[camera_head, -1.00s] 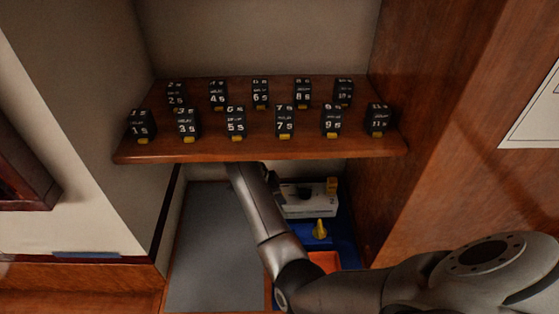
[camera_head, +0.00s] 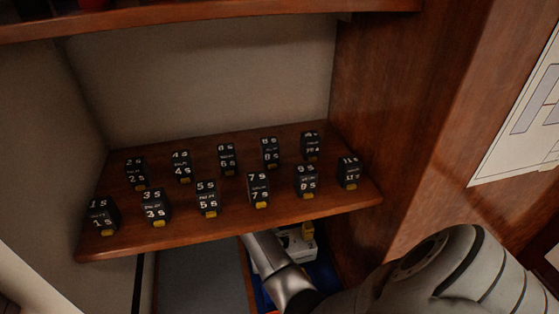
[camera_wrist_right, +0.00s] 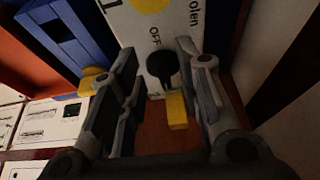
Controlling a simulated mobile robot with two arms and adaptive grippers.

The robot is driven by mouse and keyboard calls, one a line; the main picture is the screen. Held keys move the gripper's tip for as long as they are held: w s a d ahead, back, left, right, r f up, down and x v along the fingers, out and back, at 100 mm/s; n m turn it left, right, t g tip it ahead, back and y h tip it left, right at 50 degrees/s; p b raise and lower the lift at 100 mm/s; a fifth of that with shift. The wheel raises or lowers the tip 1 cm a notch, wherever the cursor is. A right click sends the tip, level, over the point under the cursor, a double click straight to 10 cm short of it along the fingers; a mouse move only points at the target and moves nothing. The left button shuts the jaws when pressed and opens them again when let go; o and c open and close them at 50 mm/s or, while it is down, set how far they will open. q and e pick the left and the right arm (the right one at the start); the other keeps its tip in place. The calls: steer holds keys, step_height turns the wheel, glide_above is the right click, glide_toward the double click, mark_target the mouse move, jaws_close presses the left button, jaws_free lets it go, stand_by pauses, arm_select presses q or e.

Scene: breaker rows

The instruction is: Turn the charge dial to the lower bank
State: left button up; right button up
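A white box (camera_head: 299,246) sits under the shelf in the head view, partly covered by my right arm. In the right wrist view, the white panel (camera_wrist_right: 135,28) carries the word OFF and a yellow disc. The black dial (camera_wrist_right: 161,66) sits just below OFF. My right gripper (camera_wrist_right: 157,54) is open, and its two fingers show on either side of the dial. I cannot tell whether they touch it. A yellow block (camera_wrist_right: 177,111) lies just below the dial between the fingers. The shelf hides the right gripper in the head view. My left gripper is not in view.
A wooden shelf (camera_head: 230,228) with two rows of numbered black breakers (camera_head: 207,197) overhangs the white box. A wooden wall (camera_head: 395,110) closes the right side. A blue part (camera_wrist_right: 62,38) and white boxes (camera_wrist_right: 68,122) lie left in the wrist view.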

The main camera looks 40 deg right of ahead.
steer(key=shift+s+d+r+p, duration=0.1)
steer(key=shift+s+d+p, duration=0.2)
steer(key=shift+d, duration=0.3)
steer(key=shift+s+d+p, duration=0.15)
steer(key=shift+s+d, duration=0.2)
steer(key=shift+d, duration=0.25)
steer(key=shift+f, duration=0.7)
steer(key=shift+c, duration=0.2)
jaws_close()
